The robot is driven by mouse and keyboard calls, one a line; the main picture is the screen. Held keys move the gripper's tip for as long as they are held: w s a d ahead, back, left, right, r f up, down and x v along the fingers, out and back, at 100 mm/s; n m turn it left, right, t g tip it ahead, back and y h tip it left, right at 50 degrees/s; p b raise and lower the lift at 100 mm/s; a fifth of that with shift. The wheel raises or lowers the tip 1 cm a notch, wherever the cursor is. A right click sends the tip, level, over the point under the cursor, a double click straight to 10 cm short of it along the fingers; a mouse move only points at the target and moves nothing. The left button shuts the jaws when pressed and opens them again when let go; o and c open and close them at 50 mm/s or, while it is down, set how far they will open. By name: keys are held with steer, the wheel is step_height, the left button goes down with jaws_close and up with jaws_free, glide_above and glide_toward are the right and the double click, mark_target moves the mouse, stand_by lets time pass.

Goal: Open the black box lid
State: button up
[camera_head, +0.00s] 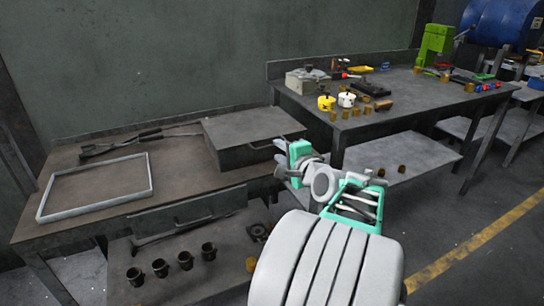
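The black box (235,158) sits on the dark table at the left, toward its right end. Its flat lid (250,126) lies level on top and looks shut. A thin handle (262,146) shows on the side facing me. My gripper (283,165) is just right of the box's front corner, near the handle side. My teal and white wrist hides much of the gripper, so I cannot tell if it touches the box or how far its fingers are apart.
A grey rectangular tray (97,203) and long tongs (125,145) lie on the table (172,170) left of the box. Several dark cups (185,260) stand on the lower shelf. A second workbench (400,105) with small parts stands at the right.

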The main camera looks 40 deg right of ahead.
mark_target(272, 146)
steer(key=x, duration=0.6)
steer(key=shift+b, duration=0.35)
jaws_close()
stand_by(0.9)
